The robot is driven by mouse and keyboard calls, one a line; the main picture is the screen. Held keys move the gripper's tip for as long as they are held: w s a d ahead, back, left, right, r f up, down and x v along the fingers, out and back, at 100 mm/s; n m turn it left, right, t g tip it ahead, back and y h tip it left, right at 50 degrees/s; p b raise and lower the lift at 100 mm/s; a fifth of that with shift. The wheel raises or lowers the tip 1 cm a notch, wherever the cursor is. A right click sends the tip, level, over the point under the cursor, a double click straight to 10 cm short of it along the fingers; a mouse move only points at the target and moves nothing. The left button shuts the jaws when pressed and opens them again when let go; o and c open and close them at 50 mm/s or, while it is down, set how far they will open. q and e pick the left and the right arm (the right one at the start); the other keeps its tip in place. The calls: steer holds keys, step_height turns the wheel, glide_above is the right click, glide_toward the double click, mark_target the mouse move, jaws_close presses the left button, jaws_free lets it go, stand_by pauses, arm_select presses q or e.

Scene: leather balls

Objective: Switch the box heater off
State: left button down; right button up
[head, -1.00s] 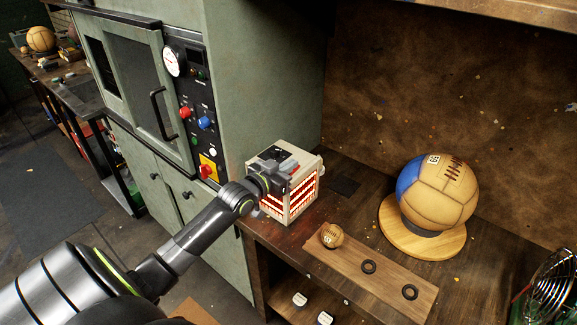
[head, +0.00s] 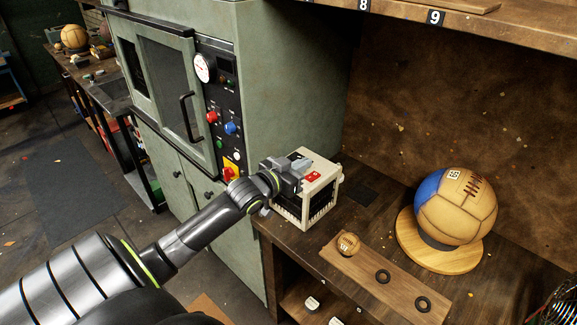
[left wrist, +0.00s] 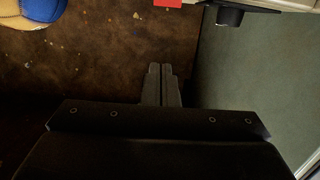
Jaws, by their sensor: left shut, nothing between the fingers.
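The box heater (head: 325,194) is a cream box standing on the wooden bench beside the green cabinet. Its front grille is dark, with no red glow. A red switch (head: 312,176) sits on its top. My left gripper (head: 302,165) is shut and empty, at the top of the heater near the switch; I cannot tell if it touches. In the left wrist view the closed fingertips (left wrist: 161,70) point towards the heater's edge, where part of the red switch (left wrist: 167,3) and a dark knob (left wrist: 230,17) show. My right gripper is not in view.
The green cabinet (head: 285,80) with its control panel stands left of the heater. A blue and tan leather ball (head: 455,210) rests on a round wooden stand (head: 445,258) at right. A board (head: 375,278) with a small ball and two rings lies in front.

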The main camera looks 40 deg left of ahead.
arm_select(q)
steer(key=shift+s+a+r, duration=0.1)
steer(key=shift+s+r, duration=0.2)
steer(key=shift+s, duration=0.55)
steer(key=shift+s+r, duration=0.35)
steer(key=shift+s, duration=0.45)
steer(key=shift+s+a+r, duration=0.1)
steer(key=shift+s+r, duration=0.2)
steer(key=shift+s, duration=0.55)
